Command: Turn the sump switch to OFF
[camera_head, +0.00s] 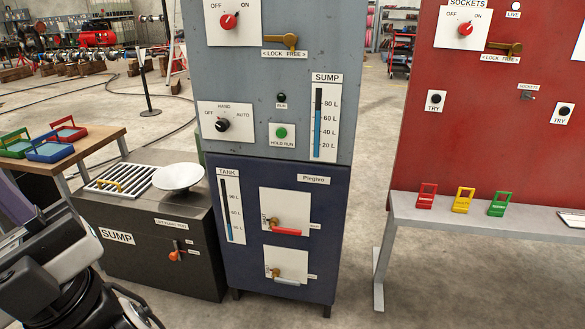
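The grey upper panel (273,70) with the SUMP level gauge (317,122) stands in the middle of the head view. On it is a black rotary knob (222,125) on a white plate marked OFF, HAND and AUTO. Its exact pointer direction is too small to tell. Above it is a red rotary knob (229,22) on a plate marked OFF and ON; it seems turned towards ON. A brass lever (287,41) by a LOCK FREE label sits beside that plate. Part of my arm shows at the lower left, apart from the panel. My gripper's fingers are not visible.
A dark SUMP box (145,248) with an orange-red handle (174,256) and white bowl (180,177) stands left. A blue TANK cabinet (320,260) is below the panel. A red SOCKETS panel (470,130) and grey bench (410,208) stand right. Floor between is clear.

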